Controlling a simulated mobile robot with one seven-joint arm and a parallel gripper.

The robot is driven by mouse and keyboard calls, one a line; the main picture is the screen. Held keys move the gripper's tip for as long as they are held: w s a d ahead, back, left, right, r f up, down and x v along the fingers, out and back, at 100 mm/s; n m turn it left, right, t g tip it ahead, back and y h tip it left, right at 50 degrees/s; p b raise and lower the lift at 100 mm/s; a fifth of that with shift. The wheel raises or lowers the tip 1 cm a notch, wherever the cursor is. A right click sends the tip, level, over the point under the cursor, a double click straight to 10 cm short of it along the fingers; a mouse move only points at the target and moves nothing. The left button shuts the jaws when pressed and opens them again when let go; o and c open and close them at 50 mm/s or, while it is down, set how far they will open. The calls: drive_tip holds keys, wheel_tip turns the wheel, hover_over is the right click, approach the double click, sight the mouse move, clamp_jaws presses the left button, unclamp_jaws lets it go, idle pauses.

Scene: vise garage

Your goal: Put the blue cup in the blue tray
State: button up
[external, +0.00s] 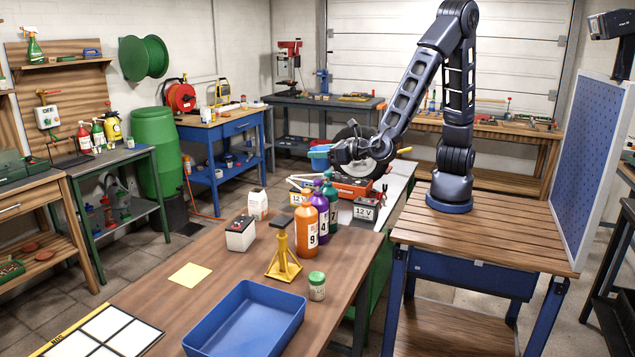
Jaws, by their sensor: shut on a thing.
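The blue cup (319,151) is in the jaws of my gripper (332,152), which is shut on it. My gripper holds the cup in the air above the far end of the wooden table, above and behind the bottles. The cup is small in this view, and the fingers on it are hard to make out. The blue tray (292,309) lies on the near part of the table, in front of and to the left of my gripper. The tray's inside looks empty.
A yellow note (190,275) and a white-panelled board (100,333) lie left of the tray.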

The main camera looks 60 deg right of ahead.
drive_tip(key=w+d+f+m+h, duration=0.1)
drive_tip(key=w+d+f+h, duration=0.15)
drive_tip(key=w+d, duration=0.75)
drive_tip(key=w+d+f+m+h, duration=0.25)
drive_tip(key=w+d, duration=0.55)
drive_tip(key=w, duration=0.5)
drive_tip(key=w+d+f, duration=0.2)
drive_tip(key=d+f, duration=0.1)
drive_tip(key=d, duration=0.5)
drive_tip(key=w+d+f, duration=0.3)
drive_tip(key=d, duration=0.5)
drive_tip(key=w+d+f, duration=0.2)
drive_tip(key=d+f, duration=0.2)
drive_tip(key=d, duration=0.3)
drive_tip(key=shift+w+d+g, duration=0.25)
drive_tip(key=shift+d+g, duration=0.15)
drive_tip(key=shift+d, duration=0.1)
